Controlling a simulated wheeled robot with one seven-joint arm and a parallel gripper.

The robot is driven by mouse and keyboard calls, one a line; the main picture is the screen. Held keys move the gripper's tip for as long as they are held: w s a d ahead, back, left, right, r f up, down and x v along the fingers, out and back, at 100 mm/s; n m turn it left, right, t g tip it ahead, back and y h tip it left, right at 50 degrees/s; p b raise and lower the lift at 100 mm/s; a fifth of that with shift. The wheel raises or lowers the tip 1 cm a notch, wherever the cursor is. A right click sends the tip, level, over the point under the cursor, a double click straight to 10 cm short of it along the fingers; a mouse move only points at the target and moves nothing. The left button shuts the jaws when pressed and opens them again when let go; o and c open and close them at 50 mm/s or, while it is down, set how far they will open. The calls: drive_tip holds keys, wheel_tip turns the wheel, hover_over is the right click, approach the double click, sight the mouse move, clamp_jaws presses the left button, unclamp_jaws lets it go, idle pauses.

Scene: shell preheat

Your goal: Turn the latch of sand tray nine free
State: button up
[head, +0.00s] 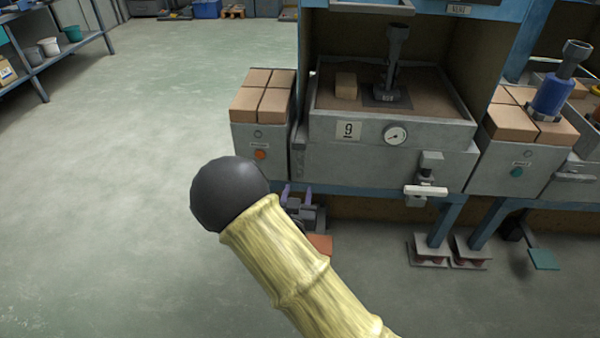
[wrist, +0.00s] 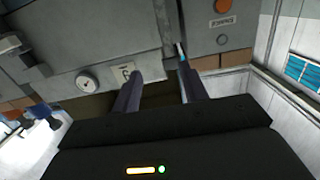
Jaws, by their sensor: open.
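Sand tray nine (head: 365,127) is a grey metal tray with a "9" plate and a round gauge on its front. Its latch (head: 426,185) sits low at the right of the grey front, a grey bracket with a pale bar lying roughly level. The latch also seems to show at the left edge of the upside-down wrist view (wrist: 22,55). My gripper (head: 297,190) is open and empty, with dark purple fingers, low in front of the unit and left of the latch. In the wrist view its fingers (wrist: 160,72) point at the front near the "9" plate, apart from the latch.
A brick-topped grey cabinet (head: 260,140) with an orange button stands left of the tray, and another (head: 520,150) stands right. A funnel-topped post (head: 395,65) and a small block (head: 346,85) are in the tray. Foot pedals (head: 450,250) lie below. Floor at left is clear.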

sight(300, 155)
drive_tip(key=shift+s+a+f+t, duration=0.15)
drive_tip(key=shift+a+f+t, duration=0.3)
drive_tip(key=shift+a, duration=0.1)
drive_tip(key=w+b, duration=0.1)
drive_tip(key=w, duration=0.4)
drive_tip(key=w+b, duration=0.2)
drive_tip(key=w, duration=0.4)
drive_tip(key=w+b, duration=0.1)
drive_tip(key=w, duration=0.5)
drive_tip(key=shift+w+d+b, duration=0.2)
drive_tip(key=shift+d+b, duration=0.1)
drive_tip(key=shift+b, duration=0.05)
clamp_jaws()
